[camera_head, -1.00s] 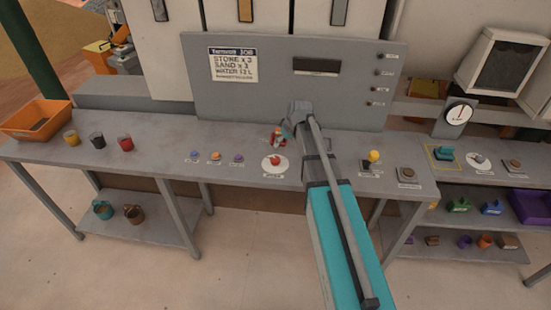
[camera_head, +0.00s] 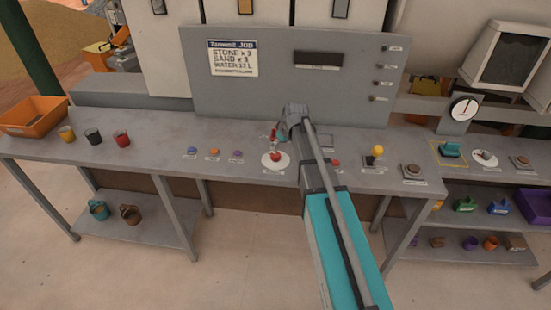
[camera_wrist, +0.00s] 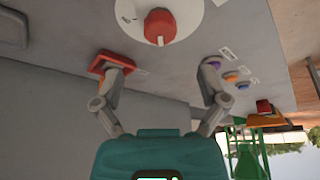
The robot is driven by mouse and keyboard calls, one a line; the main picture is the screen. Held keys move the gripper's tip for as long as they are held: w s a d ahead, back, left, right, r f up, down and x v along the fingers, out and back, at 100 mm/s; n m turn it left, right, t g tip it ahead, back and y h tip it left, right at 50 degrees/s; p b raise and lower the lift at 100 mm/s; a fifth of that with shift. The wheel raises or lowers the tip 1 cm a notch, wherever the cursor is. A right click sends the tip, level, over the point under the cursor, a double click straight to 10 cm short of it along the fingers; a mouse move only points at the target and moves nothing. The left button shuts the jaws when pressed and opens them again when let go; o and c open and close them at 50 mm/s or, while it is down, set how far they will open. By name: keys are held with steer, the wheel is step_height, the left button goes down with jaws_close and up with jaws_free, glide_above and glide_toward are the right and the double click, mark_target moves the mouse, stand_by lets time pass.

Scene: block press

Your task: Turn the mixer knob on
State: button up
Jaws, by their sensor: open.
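The red knob (camera_head: 275,156) sits on a white round dial plate on the grey counter, left of my arm. I take it for the mixer knob, but its label is too small to read. In the wrist view the red knob (camera_wrist: 159,26) shows at top centre with a pale pointer mark. My gripper (camera_wrist: 163,68) is open, its two fingers spread wide and nothing between them. In the head view my gripper (camera_head: 279,131) is by the knob, above it in the picture and apart from it.
Purple and orange buttons (camera_head: 214,153) lie left of the knob. A red button (camera_head: 336,163) and a yellow-topped lever (camera_head: 377,152) lie right of it; the red one (camera_wrist: 108,62) is partly behind a finger in the wrist view. A grey panel (camera_head: 300,95) stands behind.

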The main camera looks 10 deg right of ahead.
mark_target(276, 154)
steer(key=shift+b+x, duration=3.15)
steer(key=shift+x, duration=0.6)
steer(key=c, duration=1.1)
steer(key=shift+a, duration=0.1)
steer(key=shift+c, duration=0.3)
